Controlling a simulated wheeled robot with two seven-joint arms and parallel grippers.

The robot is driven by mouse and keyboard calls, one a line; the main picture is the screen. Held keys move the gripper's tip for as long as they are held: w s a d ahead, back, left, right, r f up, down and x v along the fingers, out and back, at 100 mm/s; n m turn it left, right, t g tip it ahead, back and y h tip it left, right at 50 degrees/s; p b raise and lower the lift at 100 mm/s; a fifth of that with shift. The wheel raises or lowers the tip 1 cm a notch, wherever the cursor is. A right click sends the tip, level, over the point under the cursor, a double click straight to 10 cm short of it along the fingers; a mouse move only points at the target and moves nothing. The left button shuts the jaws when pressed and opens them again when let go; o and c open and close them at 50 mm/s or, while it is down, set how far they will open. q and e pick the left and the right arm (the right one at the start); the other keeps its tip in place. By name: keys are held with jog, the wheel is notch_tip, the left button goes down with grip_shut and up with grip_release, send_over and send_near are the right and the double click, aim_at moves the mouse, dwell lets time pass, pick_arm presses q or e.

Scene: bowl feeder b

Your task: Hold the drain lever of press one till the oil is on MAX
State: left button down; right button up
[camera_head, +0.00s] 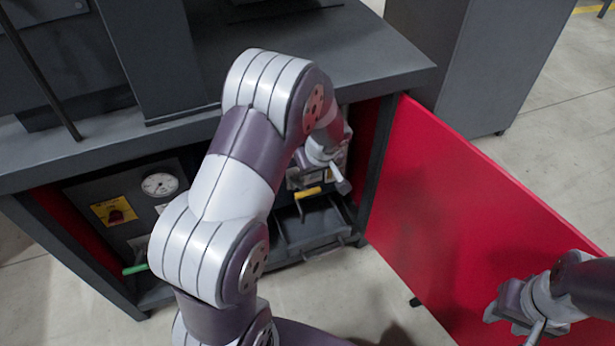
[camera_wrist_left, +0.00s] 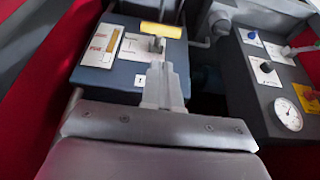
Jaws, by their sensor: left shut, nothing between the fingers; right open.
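The drain lever with a yellow handle (camera_wrist_left: 161,30) stands on a blue-grey box (camera_wrist_left: 110,79) marked 1 in the left wrist view. Its yellow handle also shows inside the cabinet in the head view (camera_head: 308,192). An oil gauge (camera_wrist_left: 104,43) with a yellowish strip and a white label is left of the lever; I cannot read its level against the marks. My left gripper (camera_wrist_left: 164,70) is shut and empty, its fingertips close to the lever's grey stem; contact is unclear. My right gripper (camera_head: 513,318) is open and empty before the red door.
The red door (camera_head: 440,190) stands open at the right. A panel (camera_wrist_left: 262,70) with knobs and a round dial (camera_wrist_left: 287,114) is right of the lever; the dial also shows in the head view (camera_head: 160,185). A grey open tray (camera_head: 312,228) sits below the yellow handle.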

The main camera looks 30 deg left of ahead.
pick_arm(q)
jog(key=f, duration=0.1)
jog(key=b, duration=0.4)
send_near(306, 189)
jog(key=x, duration=0.5)
jog(key=shift+a+f, duration=0.1)
